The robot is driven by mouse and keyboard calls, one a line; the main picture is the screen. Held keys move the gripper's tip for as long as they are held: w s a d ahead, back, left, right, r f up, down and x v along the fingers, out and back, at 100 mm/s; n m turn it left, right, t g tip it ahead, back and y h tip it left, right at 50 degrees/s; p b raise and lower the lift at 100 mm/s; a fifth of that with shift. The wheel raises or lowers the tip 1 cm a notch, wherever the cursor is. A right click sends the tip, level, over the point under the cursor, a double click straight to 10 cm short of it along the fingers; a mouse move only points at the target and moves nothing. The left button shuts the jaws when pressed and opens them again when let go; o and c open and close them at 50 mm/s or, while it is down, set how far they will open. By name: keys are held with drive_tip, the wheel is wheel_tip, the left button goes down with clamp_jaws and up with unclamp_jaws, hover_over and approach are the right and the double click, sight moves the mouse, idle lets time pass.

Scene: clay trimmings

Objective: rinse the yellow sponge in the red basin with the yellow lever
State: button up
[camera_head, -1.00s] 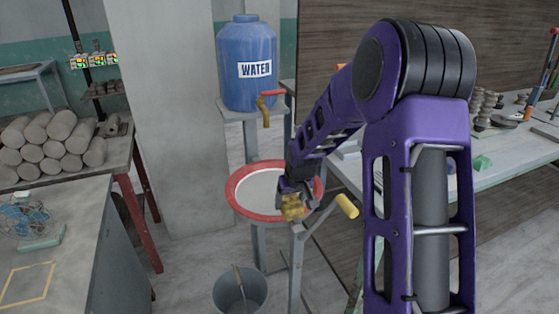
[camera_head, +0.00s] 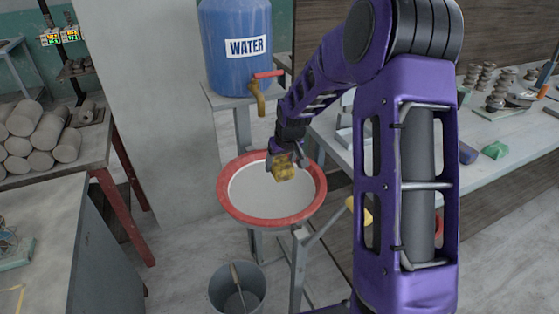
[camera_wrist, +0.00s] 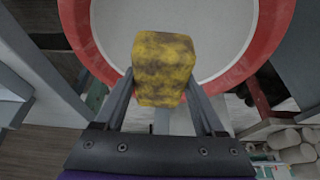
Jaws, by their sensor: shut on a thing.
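My gripper (camera_head: 283,163) is shut on the yellow sponge (camera_head: 284,173), which has dark stains. In the wrist view the stained sponge (camera_wrist: 163,69) sits between the two fingers. The red basin (camera_head: 232,206) stands on a grey stand, and in the head view the sponge shows over its pale inside, toward the back right. The wrist view shows the basin's red rim (camera_wrist: 84,38) around the sponge; its height above the bowl is hard to tell. The yellow lever (camera_head: 359,210) sticks out right of the basin, partly behind my arm.
A blue water barrel (camera_head: 236,45) with a brass tap (camera_head: 258,98) and red handle stands behind the basin. A grey bucket (camera_head: 237,290) is on the floor below. Clay rolls (camera_head: 38,138) lie on the left table. A workbench (camera_head: 480,165) holds tools at right.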

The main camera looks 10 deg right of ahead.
drive_tip(key=shift+f+b, duration=2.6)
drive_tip(key=shift+f, duration=2.15)
drive_tip(key=shift+w+d, duration=0.1)
drive_tip(key=shift+w, duration=0.05)
drive_tip(key=shift+w+d, duration=0.2)
drive_tip(key=shift+s+a, duration=0.1)
drive_tip(key=shift+s+a, duration=0.2)
drive_tip(key=shift+s, duration=0.05)
drive_tip(key=shift+w+d, duration=0.15)
